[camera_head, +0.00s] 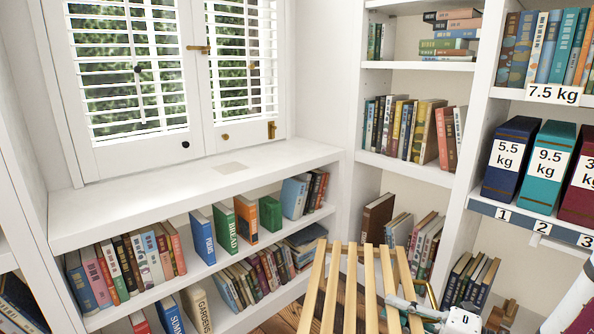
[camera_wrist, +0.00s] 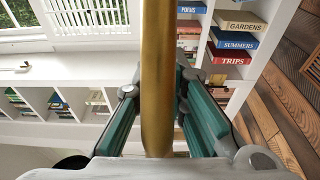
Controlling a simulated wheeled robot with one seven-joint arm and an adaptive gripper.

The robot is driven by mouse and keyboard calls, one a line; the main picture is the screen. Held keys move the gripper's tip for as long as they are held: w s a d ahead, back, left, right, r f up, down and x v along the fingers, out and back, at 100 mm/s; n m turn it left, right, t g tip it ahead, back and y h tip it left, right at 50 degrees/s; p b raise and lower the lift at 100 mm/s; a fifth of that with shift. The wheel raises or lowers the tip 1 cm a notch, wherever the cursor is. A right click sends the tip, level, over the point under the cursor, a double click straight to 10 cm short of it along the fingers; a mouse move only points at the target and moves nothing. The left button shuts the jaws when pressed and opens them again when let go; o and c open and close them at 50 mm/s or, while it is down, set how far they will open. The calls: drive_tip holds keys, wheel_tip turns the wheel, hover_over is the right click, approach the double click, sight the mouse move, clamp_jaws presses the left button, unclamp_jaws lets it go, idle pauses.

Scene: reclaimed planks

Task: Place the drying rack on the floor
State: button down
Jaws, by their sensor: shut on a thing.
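The drying rack (camera_head: 330,290) shows at the bottom of the head view as several pale wooden slats, tilted, with its lower part cut off by the frame. My gripper (camera_head: 425,305) is at the rack's right side, beside a brass-coloured bar. In the wrist view my gripper (camera_wrist: 158,88) has its two green-padded fingers on either side of a brass bar (camera_wrist: 157,50), which looks like part of the rack. The gripper is shut on this bar. Whether the rack touches the floor is hidden.
A wooden floor (camera_wrist: 285,95) shows at the right of the wrist view. A white window bench (camera_head: 190,190) with book shelves below stands behind and left of the rack. Tall bookshelves (camera_head: 400,170) stand behind and right, holding labelled weight boxes (camera_head: 548,160).

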wheel_tip(320, 180, up, 31)
drive_tip(key=m+t+h+p, duration=0.5)
drive_tip(key=p, duration=3.2)
drive_tip(key=shift+s+a+r+h, duration=0.2)
drive_tip(key=shift+s+a+h, duration=0.05)
drive_tip(key=shift+a+h, duration=0.15)
